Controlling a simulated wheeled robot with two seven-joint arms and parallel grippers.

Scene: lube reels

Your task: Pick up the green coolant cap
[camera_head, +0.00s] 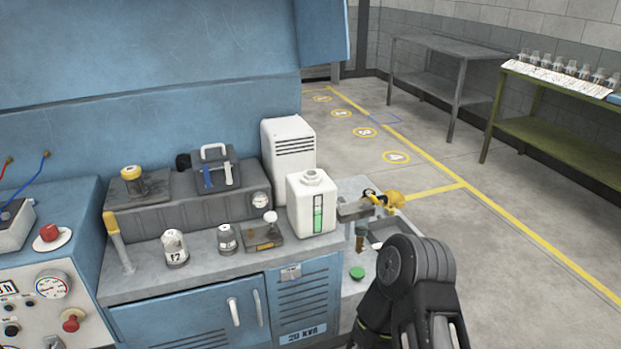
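The green coolant cap (357,272) is a small round green disc. It lies on a light, low surface just right of the blue cabinet, below the small tap. Nothing is touching it from above. A white coolant jug (311,203) with a green level strip stands open-necked on the counter behind it. One of my dark arm links rises from the bottom edge to the right of the cap. Neither my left gripper nor my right gripper shows in the head view.
The grey counter (200,272) holds several small containers, and a yellow-handled tool (118,243) stands at its left. A yellow tap-like fitting (388,200) is at the counter's right end. A control panel (45,300) is at far left. Open floor lies to the right.

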